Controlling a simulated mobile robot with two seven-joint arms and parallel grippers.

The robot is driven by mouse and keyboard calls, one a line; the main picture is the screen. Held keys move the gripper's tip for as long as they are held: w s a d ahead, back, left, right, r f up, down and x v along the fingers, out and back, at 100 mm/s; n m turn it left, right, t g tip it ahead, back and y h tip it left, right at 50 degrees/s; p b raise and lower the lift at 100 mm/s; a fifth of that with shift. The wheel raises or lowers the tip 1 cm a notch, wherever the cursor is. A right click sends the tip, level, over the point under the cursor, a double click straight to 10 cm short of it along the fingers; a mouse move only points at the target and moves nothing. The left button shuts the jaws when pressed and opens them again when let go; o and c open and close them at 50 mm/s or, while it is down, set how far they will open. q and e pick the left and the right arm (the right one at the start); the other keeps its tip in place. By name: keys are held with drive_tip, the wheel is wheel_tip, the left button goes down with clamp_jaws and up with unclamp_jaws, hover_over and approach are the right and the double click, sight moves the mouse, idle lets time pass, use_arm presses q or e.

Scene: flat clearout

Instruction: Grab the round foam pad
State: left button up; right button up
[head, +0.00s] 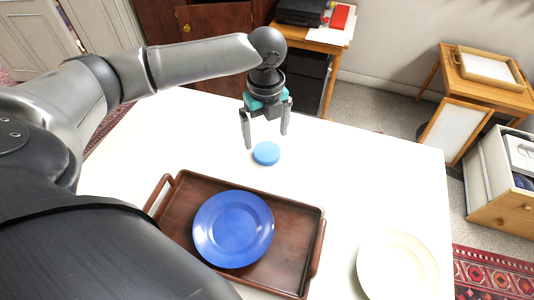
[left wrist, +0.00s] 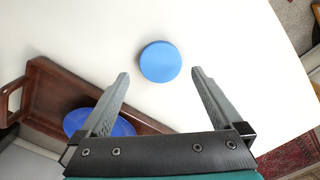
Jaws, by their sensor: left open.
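The round foam pad (head: 266,153) is a small light-blue disc lying flat on the white table (head: 330,165). My left gripper (head: 267,141) is open and empty, pointing down above the table near the pad, slightly behind it in the head view. In the left wrist view the pad (left wrist: 160,61) shows whole, beyond the fingertips and roughly centred between the two open fingers (left wrist: 159,74). The fingers do not appear to touch it. My right gripper is not in view.
A brown wooden tray (head: 172,210) holding a blue plate (head: 233,229) stands in front of the pad. A cream plate (head: 398,266) lies at the table's front right. The table right of the pad is clear.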

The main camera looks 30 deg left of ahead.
sight(267, 151)
use_arm(q)
wheel_tip(267, 151, down, 2)
drive_tip(key=shift+d+f+b, duration=0.1)
drive_tip(key=shift+b, duration=0.4)
drive_tip(key=shift+f, duration=0.35)
drive_tip(key=shift+f+b, duration=0.7)
drive_tip(key=shift+f, duration=0.4)
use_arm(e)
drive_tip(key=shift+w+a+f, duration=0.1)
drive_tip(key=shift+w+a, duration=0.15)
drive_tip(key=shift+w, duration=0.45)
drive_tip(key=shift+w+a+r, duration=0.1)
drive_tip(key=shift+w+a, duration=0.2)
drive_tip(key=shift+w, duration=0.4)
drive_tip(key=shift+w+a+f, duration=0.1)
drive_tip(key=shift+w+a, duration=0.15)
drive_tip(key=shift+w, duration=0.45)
use_arm(q)
drive_tip(key=shift+c, duration=0.2)
drive_tip(key=c, duration=1.1)
drive_tip(key=shift+r, duration=0.1)
